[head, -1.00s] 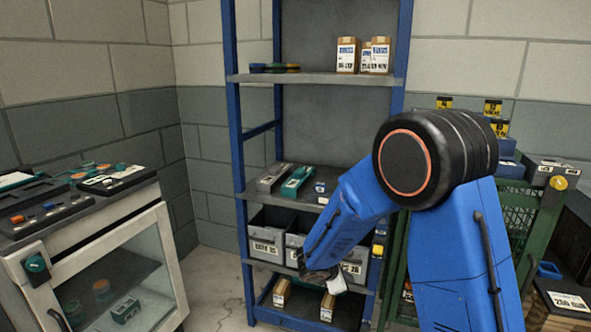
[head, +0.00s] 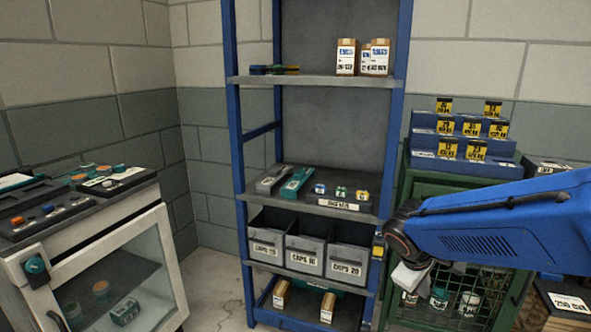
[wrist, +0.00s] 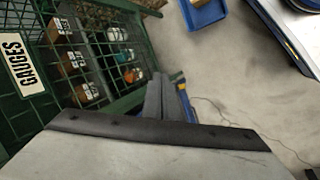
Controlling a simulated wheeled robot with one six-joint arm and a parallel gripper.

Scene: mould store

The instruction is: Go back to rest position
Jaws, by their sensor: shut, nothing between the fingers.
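My gripper (wrist: 159,82) shows in the wrist view as two dark grey fingers lying together, with nothing between them. Green mesh is left of the fingers and grey floor right of them. In the head view, my blue arm reaches in from the right edge. Its end, with a pale part of the gripper (head: 411,277), is in front of the green mesh cabinet (head: 402,200), just right of the blue shelf rack (head: 240,150). The fingertips cannot be made out there.
Grey bins (head: 270,238) sit on the rack's lower shelf. Stepped blue blocks with yellow labels (head: 447,127) stand on the green cabinet. A white glass-fronted cabinet (head: 168,225) is at left. A blue tray (wrist: 205,14) lies at the top of the wrist view, with bare floor below it.

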